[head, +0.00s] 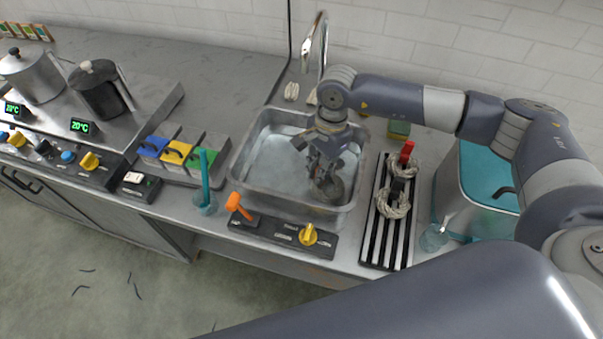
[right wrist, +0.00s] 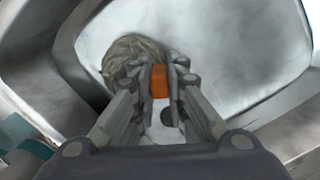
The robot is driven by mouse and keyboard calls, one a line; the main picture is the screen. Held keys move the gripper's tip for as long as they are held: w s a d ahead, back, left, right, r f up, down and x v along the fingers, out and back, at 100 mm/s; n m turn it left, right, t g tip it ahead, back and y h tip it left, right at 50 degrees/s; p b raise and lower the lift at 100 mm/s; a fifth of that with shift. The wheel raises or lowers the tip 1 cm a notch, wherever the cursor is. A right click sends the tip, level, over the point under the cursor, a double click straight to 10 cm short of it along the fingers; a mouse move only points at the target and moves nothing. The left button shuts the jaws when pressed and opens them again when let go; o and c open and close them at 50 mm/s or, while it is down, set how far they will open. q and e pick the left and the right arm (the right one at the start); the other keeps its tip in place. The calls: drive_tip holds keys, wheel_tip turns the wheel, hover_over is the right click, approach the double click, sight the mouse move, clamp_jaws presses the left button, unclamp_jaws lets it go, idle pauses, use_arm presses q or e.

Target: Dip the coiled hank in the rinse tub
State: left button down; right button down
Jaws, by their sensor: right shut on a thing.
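The rinse tub (head: 299,210) is a square metal basin with pale clear liquid, in the middle of the head view. My right gripper (head: 326,168) points down inside its right part. In the right wrist view the fingers are shut on an orange tag (right wrist: 159,82) of the coiled hank (right wrist: 130,54). The hank is grey-brown and hangs beyond the fingertips; its dark lower part shows in the head view (head: 333,189). It is low in the tub, by the right wall; I cannot tell how deep it sits in the liquid. My left gripper is not in view.
A slatted rack (head: 376,240) right of the tub carries pale hanks with red and black tags. A teal-filled container (head: 487,175) stands farther right. A faucet (head: 317,45) rises behind the tub. An orange lever (head: 238,206) and yellow knob (head: 308,236) are in front.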

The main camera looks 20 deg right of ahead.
idle(0.4)
drive_tip(key=shift+s+a+f+b, duration=0.25)
drive_tip(key=shift+a+f+b, duration=0.1)
drive_tip(key=shift+a+b, duration=0.2)
drive_tip(key=shift+w+d+r, duration=0.25)
drive_tip(key=shift+d+r, duration=0.15)
drive_tip(key=shift+d, duration=0.25)
wheel_tip(320, 180, up, 13)
drive_tip(key=p, duration=0.5)
drive_tip(key=shift+r+p, duration=0.15)
drive_tip(key=shift+p, duration=0.2)
idle(0.6)
